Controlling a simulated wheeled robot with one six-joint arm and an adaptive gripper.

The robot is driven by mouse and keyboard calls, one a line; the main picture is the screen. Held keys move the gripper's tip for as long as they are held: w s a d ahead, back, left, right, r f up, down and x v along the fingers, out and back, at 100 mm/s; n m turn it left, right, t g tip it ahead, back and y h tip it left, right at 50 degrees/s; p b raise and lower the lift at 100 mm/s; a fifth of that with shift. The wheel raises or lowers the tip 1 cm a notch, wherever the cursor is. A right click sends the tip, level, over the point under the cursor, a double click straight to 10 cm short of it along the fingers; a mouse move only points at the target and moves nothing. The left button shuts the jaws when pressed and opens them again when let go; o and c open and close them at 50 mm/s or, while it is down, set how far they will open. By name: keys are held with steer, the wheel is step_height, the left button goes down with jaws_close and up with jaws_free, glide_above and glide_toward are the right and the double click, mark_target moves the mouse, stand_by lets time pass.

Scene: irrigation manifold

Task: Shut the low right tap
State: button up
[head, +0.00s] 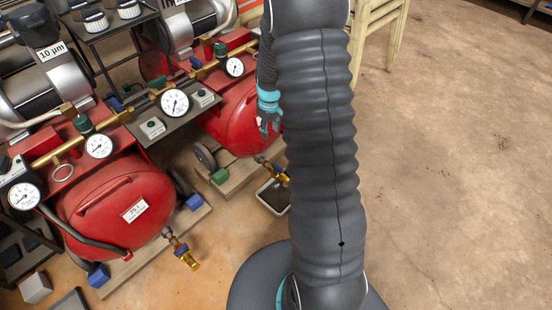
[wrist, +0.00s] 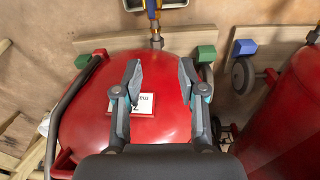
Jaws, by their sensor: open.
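The low right tap (head: 274,168) is a brass fitting with blue on it, low at the front of the right red tank (head: 240,122). My arm hides part of it in the head view. In the wrist view the tap (wrist: 155,30) is at the top edge, partly cut off, beyond my fingertips. I cannot tell its handle's angle clearly. My gripper (wrist: 158,75) is open and empty over the red tank (wrist: 85,110), apart from the tap. A white label shows between the fingers. In the head view my gripper (head: 269,124) is small, beside my arm.
A dark tray (head: 274,196) lies beneath the tap. The left red tank (head: 115,205) has a similar low tap (head: 181,250). A green block (head: 219,176) and a wheel (head: 204,157) are near the right tank. The floor at right is clear.

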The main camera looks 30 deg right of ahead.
steer(key=g+p, duration=0.1)
steer(key=p, duration=0.1)
glide_toward(277, 167)
steer(key=shift+n, duration=0.3)
step_height(277, 167, down, 9)
steer(key=shift+d, duration=0.15)
jaws_close()
